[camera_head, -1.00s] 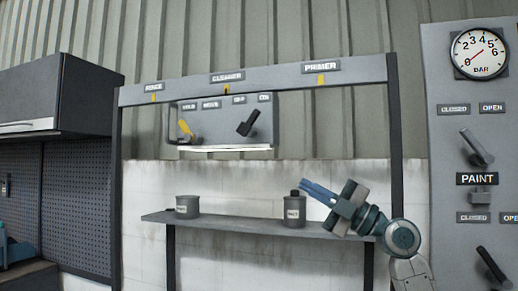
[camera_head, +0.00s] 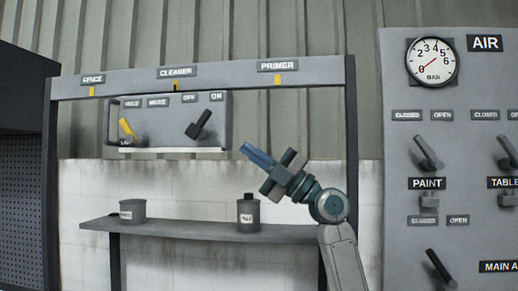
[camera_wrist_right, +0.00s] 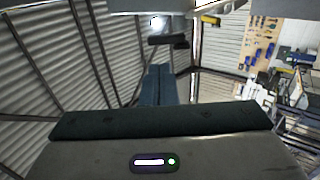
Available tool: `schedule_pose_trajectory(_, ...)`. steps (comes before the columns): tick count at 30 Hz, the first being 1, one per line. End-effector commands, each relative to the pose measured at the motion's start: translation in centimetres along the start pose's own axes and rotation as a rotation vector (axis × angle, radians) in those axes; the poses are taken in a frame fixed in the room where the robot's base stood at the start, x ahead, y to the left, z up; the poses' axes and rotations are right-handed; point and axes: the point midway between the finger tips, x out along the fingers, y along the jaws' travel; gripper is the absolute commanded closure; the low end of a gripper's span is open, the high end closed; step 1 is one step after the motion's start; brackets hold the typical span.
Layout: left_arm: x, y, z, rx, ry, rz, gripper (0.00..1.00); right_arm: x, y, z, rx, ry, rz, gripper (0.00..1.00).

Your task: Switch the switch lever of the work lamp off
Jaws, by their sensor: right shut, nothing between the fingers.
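The work lamp (camera_head: 170,108) is a grey box hung under the rack's top beam, with a pale strip along its underside. Its black switch lever (camera_head: 201,124) sits below the OFF and ON labels and leans up to the right, toward ON. A yellow lever (camera_head: 127,129) sits under the HOLD and MOVE labels and leans up to the left. My right gripper (camera_head: 248,150) is shut and empty, right of and below the lamp, apart from it. Its blue fingers also show in the right wrist view (camera_wrist_right: 158,85). My left gripper is out of view.
A shelf (camera_head: 185,232) below holds a grey can (camera_head: 132,212) and a dark-topped bottle (camera_head: 248,215). The rack's right post (camera_head: 350,120) stands beside my right arm. A panel with levers and a pressure gauge (camera_head: 432,62) is at the right.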

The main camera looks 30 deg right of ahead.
Motion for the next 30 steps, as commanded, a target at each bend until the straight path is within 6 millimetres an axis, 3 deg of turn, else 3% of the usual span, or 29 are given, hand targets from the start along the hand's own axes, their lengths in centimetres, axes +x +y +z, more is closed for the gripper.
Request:
schedule_pose_trajectory(1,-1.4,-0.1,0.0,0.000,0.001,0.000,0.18,1.7,0.6,-0.1,0.005,0.003,0.002,1.00)
schedule_pose_trajectory(6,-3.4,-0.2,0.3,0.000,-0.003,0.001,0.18,5.4,0.6,-0.1,0.006,0.003,0.001,1.00)
schedule_pose_trajectory(12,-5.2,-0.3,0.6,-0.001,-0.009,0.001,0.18,8.2,0.3,0.0,0.003,0.001,0.000,1.00)
schedule_pose_trajectory(18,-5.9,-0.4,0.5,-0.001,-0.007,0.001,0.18,9.4,0.1,0.0,0.002,0.000,-0.001,1.00)
schedule_pose_trajectory(30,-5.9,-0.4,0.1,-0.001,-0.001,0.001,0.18,9.4,0.0,0.0,0.001,0.000,-0.002,1.00)
